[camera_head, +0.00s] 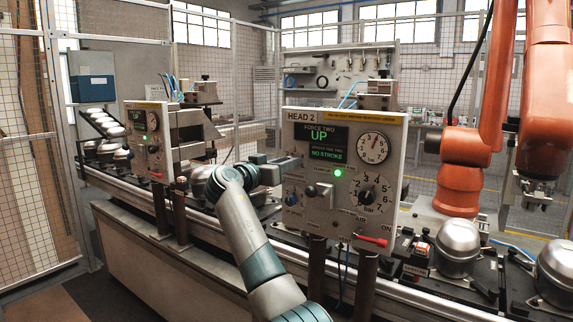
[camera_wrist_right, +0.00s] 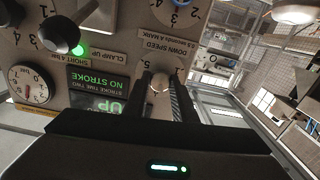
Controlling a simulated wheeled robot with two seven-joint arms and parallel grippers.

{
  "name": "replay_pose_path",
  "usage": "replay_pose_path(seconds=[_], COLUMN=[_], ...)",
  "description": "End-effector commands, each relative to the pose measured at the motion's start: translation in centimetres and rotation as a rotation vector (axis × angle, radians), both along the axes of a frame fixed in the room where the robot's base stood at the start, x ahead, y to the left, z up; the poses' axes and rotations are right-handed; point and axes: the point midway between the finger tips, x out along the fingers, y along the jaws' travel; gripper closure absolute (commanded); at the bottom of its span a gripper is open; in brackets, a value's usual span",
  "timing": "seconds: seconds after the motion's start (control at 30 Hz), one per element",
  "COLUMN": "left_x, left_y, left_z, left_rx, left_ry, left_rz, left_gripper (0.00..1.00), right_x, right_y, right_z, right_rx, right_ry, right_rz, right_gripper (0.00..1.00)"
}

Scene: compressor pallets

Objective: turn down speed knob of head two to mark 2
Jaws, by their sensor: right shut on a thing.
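The head two panel (camera_head: 343,241) is a pale upright box with a "HEAD 2" label, in the middle of the head view. My right gripper (camera_head: 287,162) reaches its left side from the left. In the wrist view my right gripper (camera_wrist_right: 162,88) has its two dark fingers around a small pale knob (camera_wrist_right: 160,82), beside the "DOWN SPEED" label. The gripper is shut on this speed knob. A few scale numbers show around it, but its pointer is hidden, so I cannot tell its mark. My left gripper is not in view.
The panel bears a green-lit screen (camera_head: 323,143), a round gauge (camera_head: 373,148), a large black knob (camera_head: 367,195), a blue knob (camera_head: 291,199) and a red lever (camera_head: 371,240). Another panel (camera_head: 147,141) stands left. An orange robot arm (camera_head: 461,184) and metal domes (camera_head: 457,245) are right.

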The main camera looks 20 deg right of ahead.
Motion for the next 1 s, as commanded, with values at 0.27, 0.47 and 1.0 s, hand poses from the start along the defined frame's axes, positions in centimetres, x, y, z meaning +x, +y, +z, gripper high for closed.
replay_pose_path(seconds=[0.27, 0.47, 1.0], left_x=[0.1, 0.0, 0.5], left_y=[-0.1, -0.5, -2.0], left_z=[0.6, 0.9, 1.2], left_rx=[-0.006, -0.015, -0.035], left_ry=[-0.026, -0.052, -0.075], left_rz=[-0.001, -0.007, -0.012], left_gripper=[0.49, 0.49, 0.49], right_x=[0.0, 0.0, 0.1], right_y=[0.0, 0.1, 0.1], right_z=[0.2, 0.2, 0.1], right_rx=[-0.161, -0.269, -0.411], right_ry=[0.205, 0.344, 0.522], right_rz=[0.0, 0.001, 0.002], right_gripper=[0.98, 0.98, 0.98])
